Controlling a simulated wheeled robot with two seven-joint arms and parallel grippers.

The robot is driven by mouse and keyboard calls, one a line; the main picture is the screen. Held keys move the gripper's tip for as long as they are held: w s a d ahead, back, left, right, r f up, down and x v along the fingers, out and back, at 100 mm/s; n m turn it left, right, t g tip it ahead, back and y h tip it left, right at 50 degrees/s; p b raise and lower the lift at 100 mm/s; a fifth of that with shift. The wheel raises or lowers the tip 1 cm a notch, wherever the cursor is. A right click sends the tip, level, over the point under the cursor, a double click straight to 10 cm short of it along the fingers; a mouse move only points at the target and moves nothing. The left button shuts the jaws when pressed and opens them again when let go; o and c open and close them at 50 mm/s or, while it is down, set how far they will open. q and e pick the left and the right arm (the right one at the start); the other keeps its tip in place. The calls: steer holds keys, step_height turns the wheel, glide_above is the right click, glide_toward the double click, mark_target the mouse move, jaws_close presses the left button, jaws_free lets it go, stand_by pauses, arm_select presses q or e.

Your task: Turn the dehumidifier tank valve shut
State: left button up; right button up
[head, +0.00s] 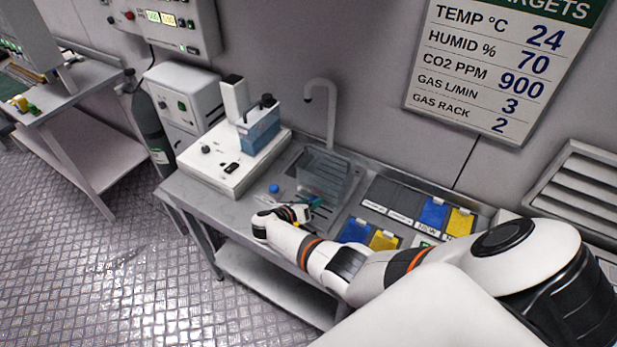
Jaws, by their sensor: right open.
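My right gripper (301,212) is over the front of the steel counter, at the near edge of the sink area. It is open, but its fingers are small and partly hidden by my own wrist. A small blue and red part (312,200) shows close by the fingertips, below a clear tank (327,174). I cannot tell whether that part is the valve, how it is turned, or whether the gripper touches it. A blue round cap (274,188) lies on the counter left of the gripper. My left gripper is out of view.
A white bench unit with a blue tank (262,133) stands on the counter (190,195), left of the tap (331,110). Blue and yellow packets (433,213) lie in labelled slots to the right. A white box (183,103) and dark gas cylinder (147,125) stand left.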

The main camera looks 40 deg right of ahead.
steer(key=p+v, duration=0.1)
steer(key=v, duration=1.1)
